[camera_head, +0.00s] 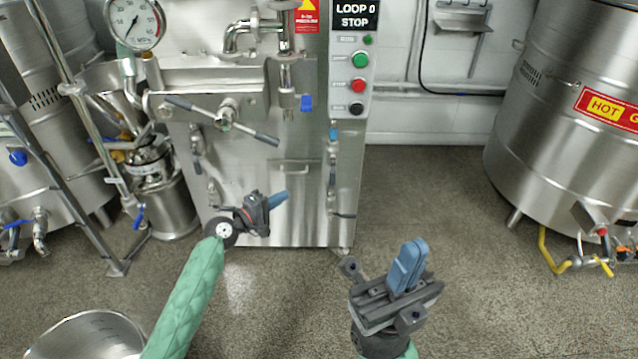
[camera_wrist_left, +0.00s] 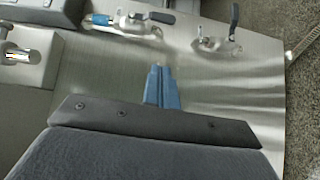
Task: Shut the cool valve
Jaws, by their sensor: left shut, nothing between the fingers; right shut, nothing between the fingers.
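My left gripper (camera_head: 279,198) is shut and empty, held in front of the lower part of the steel mill cabinet (camera_head: 300,225). Its blue fingertips also show shut in the left wrist view (camera_wrist_left: 162,88). Beyond them in that view are two small valves: one (camera_wrist_left: 136,24) with blue and dark parts, and one (camera_wrist_left: 216,44) with a dark lever. The fingers look apart from both. Small valves also line the cabinet's right side in the head view, one with a blue part (camera_head: 333,133). No label marks which is the cool valve. My right gripper (camera_head: 408,265) is shut and empty over the floor.
A control panel with buttons (camera_head: 358,85) and a cross-bar handle (camera_head: 225,118) are on the mill. A hot tank (camera_head: 565,120) stands at right, steel vessels at left. A round pot (camera_head: 85,335) is at lower left. Floor between mill and tank is clear.

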